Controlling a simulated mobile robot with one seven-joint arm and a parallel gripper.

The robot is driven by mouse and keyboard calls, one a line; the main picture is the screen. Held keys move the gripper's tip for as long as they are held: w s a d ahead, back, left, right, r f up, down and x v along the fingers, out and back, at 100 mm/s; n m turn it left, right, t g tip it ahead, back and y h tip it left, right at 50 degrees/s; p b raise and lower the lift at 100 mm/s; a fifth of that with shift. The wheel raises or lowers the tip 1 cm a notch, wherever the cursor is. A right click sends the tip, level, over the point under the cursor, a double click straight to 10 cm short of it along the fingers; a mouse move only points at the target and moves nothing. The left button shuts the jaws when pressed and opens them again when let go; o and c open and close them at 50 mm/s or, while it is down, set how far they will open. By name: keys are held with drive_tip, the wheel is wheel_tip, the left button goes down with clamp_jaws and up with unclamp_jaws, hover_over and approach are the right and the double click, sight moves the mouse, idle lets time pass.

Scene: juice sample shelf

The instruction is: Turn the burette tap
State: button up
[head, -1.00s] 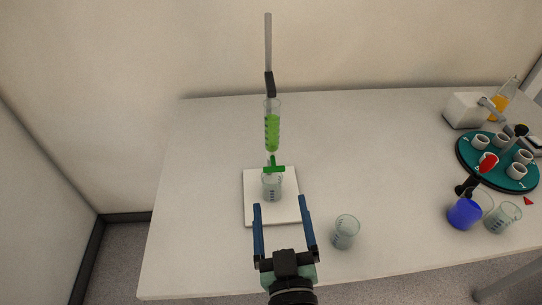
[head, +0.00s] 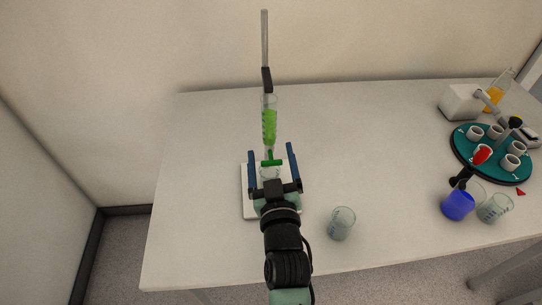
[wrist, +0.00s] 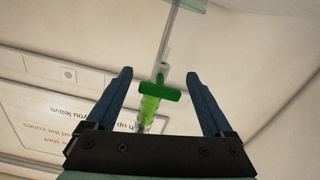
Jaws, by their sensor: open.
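The burette (head: 269,122) holds green liquid and hangs upright from a clamp on a grey rod. Its green tap (head: 271,160) is at its lower end. My gripper (head: 269,150) is open, with one blue finger on each side of the tap. In the wrist view the green tap (wrist: 160,90) lies between the two open fingers (wrist: 158,82), with a gap on both sides. A glass beaker (head: 270,173) stands under the tap on the white base plate (head: 249,206), mostly hidden by my gripper.
An empty beaker (head: 341,223) stands right of the plate. At the right are a teal carousel (head: 481,174) with white cups, a blue-filled flask (head: 458,205), another beaker (head: 495,208) and a white device (head: 460,102). The table's middle is clear.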

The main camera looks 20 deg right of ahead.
drive_tip(key=c, duration=1.4)
drive_tip(key=shift+o, duration=0.2)
drive_tip(key=m+p, duration=0.1)
drive_tip(key=m, duration=0.4)
drive_tip(key=o, duration=1.4)
drive_tip(key=shift+c, duration=0.2)
drive_tip(key=shift+s, duration=0.1)
drive_tip(key=b+v, duration=0.1)
drive_tip(key=v, duration=1.1)
drive_tip(key=shift+s+b, duration=0.3)
drive_tip(key=shift+s, duration=0.1)
